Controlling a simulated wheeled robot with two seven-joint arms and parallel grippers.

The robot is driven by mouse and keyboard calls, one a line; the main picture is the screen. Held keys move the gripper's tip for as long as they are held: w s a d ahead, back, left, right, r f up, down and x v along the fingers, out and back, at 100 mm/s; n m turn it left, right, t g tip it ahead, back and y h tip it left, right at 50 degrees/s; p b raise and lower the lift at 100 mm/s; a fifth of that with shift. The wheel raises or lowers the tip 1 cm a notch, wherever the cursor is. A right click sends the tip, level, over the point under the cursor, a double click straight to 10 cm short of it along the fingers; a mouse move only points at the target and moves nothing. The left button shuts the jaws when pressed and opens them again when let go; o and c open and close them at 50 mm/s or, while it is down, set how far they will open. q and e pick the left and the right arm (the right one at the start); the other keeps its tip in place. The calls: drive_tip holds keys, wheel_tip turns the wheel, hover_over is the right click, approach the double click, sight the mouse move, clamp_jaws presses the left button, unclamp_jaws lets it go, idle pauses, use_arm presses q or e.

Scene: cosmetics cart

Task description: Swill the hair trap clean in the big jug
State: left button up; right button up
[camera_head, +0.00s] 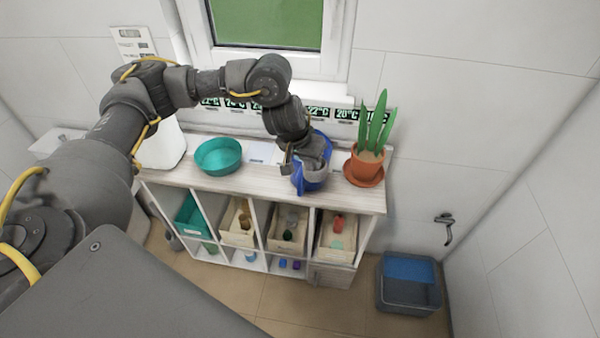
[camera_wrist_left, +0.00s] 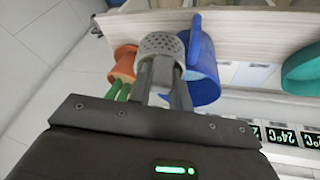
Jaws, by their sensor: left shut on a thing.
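My left gripper (camera_head: 304,165) is shut on the hair trap, a light grey perforated cup that shows in the left wrist view (camera_wrist_left: 162,46) at the fingertips (camera_wrist_left: 160,78). The big jug (camera_head: 311,185) is blue and stands on the cabinet top, partly hidden behind my left gripper. In the left wrist view the jug (camera_wrist_left: 203,72) is just right of the hair trap, with its handle toward the camera's top. My right gripper is not in view.
A teal bowl (camera_head: 218,156) stands left of the jug. A potted plant (camera_head: 367,160) on an orange saucer stands close on the right. Several temperature displays (camera_head: 318,113) line the wall behind. The cabinet (camera_head: 200,178) has bins below; a blue-grey crate (camera_head: 408,297) is on the floor.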

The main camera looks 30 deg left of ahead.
use_arm(q)
drive_tip(key=w+a+r+n+t+p, duration=0.1)
drive_tip(key=w+a+r+n+p, duration=0.3)
drive_tip(key=w+a, duration=0.3)
drive_tip(key=shift+w+a+n, duration=0.3)
drive_tip(key=shift+w+a, duration=0.1)
drive_tip(key=shift+w, duration=0.75)
